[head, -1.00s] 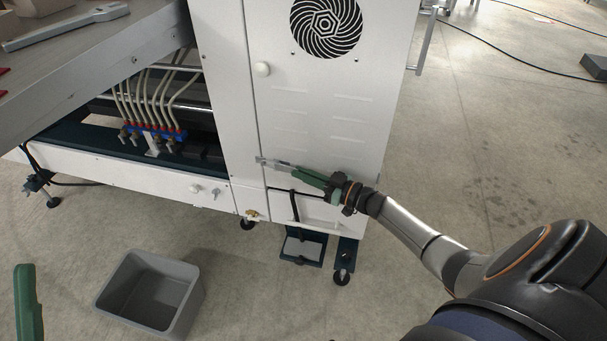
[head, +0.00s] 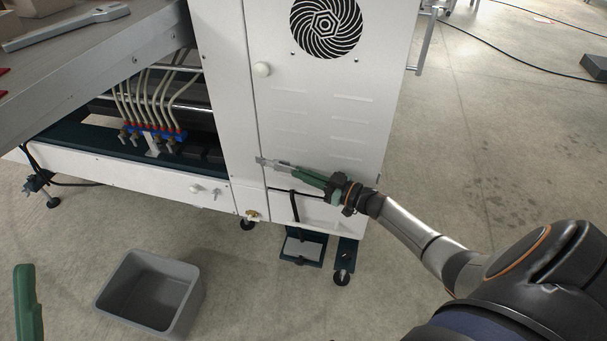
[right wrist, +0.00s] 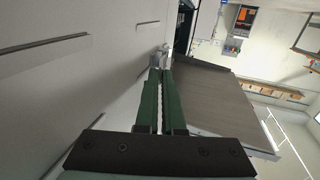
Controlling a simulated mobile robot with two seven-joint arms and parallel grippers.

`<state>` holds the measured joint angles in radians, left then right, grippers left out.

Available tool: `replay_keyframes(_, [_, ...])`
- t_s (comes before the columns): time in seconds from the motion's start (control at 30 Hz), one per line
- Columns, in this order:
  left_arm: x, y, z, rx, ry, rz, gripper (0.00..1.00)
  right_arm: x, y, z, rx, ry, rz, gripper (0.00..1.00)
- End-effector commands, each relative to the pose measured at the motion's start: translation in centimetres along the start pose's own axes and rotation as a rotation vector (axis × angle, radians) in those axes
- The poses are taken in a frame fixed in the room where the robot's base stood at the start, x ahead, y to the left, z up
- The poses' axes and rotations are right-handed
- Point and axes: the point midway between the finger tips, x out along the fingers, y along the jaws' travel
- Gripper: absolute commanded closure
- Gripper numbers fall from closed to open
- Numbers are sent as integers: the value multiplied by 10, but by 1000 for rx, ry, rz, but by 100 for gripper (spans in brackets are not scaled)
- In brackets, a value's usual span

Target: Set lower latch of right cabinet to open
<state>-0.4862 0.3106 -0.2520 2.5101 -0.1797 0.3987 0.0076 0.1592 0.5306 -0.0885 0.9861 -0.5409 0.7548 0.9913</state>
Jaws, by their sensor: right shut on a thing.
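The right cabinet (head: 320,120) is a white door panel with a round black vent. Its upper latch (head: 262,69) is a round white knob near the door's left edge. My right gripper (head: 270,162) reaches in from the right to the lower left edge of the door, with its fingers shut on the lower latch. In the right wrist view, the fingertips close around the pale lower latch (right wrist: 161,53), which is partly hidden by them, so its exact angle is hard to tell. A green part of my left gripper (head: 27,303) shows at the bottom left; its opening is not visible.
A grey open bin (head: 150,290) stands on the floor left of the cabinet. A grey table (head: 90,50) with a long tool juts out at upper left, above hoses on a blue manifold (head: 155,133). The floor to the right is mostly clear.

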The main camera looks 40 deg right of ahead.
Motion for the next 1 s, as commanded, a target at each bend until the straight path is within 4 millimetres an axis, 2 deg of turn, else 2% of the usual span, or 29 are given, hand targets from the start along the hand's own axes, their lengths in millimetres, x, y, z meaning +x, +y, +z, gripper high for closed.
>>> replay_keyframes(0.67, [2, -1, -2, -1, 0, -1, 50, 0, -1, 0, 2, -1, 11, 100])
replay_keyframes(1.0, [22, -12, -23, 8, 11, -3, 50, -1, -16, -4, 10, -1, 165, 100])
